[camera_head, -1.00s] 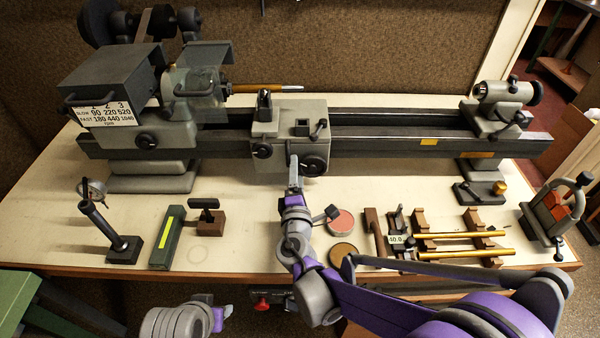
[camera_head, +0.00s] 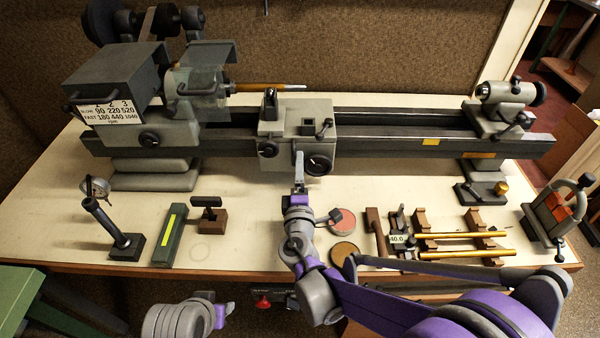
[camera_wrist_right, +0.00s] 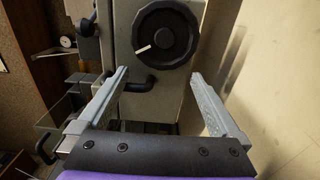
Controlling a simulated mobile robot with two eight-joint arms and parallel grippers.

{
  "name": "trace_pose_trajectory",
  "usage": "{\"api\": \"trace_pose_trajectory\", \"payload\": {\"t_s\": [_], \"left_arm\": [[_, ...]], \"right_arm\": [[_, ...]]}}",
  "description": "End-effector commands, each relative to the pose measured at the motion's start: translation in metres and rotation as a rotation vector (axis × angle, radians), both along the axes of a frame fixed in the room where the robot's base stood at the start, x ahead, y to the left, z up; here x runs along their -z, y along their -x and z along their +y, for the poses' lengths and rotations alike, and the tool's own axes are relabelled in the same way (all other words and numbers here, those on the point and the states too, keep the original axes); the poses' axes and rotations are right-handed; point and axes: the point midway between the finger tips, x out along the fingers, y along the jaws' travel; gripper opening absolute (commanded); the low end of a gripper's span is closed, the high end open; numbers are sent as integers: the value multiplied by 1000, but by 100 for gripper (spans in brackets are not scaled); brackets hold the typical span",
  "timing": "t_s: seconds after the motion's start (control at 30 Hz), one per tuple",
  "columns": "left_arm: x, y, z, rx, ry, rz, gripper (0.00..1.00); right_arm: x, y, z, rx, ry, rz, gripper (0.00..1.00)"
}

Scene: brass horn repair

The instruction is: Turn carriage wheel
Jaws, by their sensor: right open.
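The carriage wheel (camera_head: 319,164) is a black handwheel on the front of the grey lathe carriage (camera_head: 318,117). In the right wrist view the wheel (camera_wrist_right: 166,36) shows a pale mark at its lower left, with a black bent handle (camera_wrist_right: 138,84) below it. My right gripper (camera_wrist_right: 158,75) is open, its two fingers spread to either side of the view below the wheel. In the head view my right gripper (camera_head: 299,165) is just left of the wheel, and I cannot tell if it touches. My left gripper (camera_head: 222,310) is at the lower front, away from the lathe.
The lathe bed (camera_head: 400,145) runs to the tailstock (camera_head: 498,105) at right.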

Motion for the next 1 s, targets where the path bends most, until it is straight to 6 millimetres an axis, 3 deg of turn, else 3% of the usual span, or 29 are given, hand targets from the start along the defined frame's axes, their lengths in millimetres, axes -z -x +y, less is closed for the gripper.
{"api": "trace_pose_trajectory", "payload": {"t_s": [0.27,0.7,1.0], "left_arm": [[0,0,0,0,0,0,45],[5,1,0,0,0,2,45],[6,1,0,0,0,2,45]], "right_arm": [[0,5,0,0,0,0,100],[0,84,0,-3,-1,0,100],[0,108,0,-1,0,0,100]]}}
